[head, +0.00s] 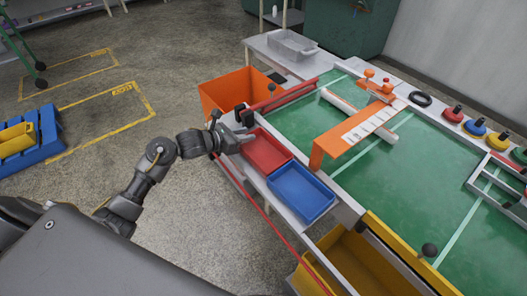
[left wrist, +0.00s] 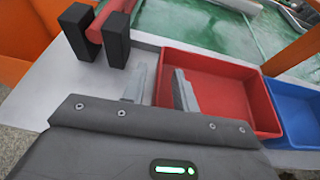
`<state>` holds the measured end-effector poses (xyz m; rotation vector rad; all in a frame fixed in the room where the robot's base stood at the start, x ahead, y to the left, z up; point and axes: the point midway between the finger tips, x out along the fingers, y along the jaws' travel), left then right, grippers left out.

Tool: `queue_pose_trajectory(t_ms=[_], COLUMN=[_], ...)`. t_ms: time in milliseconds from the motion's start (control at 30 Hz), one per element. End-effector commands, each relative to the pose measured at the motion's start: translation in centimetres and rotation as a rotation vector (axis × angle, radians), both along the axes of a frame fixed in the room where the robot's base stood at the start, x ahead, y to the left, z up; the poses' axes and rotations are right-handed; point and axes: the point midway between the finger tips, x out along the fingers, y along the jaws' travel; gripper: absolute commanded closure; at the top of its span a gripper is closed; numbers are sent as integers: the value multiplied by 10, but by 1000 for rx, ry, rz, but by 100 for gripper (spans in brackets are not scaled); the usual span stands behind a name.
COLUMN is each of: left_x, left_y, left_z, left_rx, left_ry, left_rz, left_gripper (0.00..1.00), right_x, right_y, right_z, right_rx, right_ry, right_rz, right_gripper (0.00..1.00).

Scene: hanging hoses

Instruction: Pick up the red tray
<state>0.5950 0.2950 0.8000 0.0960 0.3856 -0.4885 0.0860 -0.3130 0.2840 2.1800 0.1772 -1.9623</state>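The red tray (head: 266,153) lies flat on the pale ledge in front of the green work surface in the head view, and it looks empty. In the left wrist view the red tray (left wrist: 238,96) fills the middle right. My left gripper (head: 246,138) is at the tray's left end. In the left wrist view the left gripper (left wrist: 160,85) has its two fingers apart with nothing between them but ledge and the tray's left wall. One finger is on the tray's inner side, the other outside it. Whether they touch the wall I cannot tell. My right gripper is not in view.
A blue tray (head: 301,192) sits right beside the red one. An orange bin (head: 228,92) stands at the left end, and a yellow bin (head: 350,262) at the front right. A red bar with black mounts (left wrist: 107,30) is close to the left gripper.

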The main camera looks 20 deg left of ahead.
Motion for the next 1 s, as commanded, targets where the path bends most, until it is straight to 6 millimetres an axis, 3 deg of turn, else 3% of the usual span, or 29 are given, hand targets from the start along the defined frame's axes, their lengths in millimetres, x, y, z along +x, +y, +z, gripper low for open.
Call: queue_pose_trajectory(t_ms=[133, 400, 633, 1000], left_x=[13, 15, 14, 15], left_y=[-6, -7, -7, -7], left_z=[-5, -7, -7, -7], left_rx=[-1, 1, 1, 1], left_ry=[-1, -1, -1, -1], left_rz=[1, 1, 1, 1], left_gripper=[71, 71, 100, 100], right_x=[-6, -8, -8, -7], right_y=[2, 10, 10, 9], right_z=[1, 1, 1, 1], right_rx=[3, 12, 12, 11], right_ry=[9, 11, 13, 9], right_rz=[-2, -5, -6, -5], right_gripper=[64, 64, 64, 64])
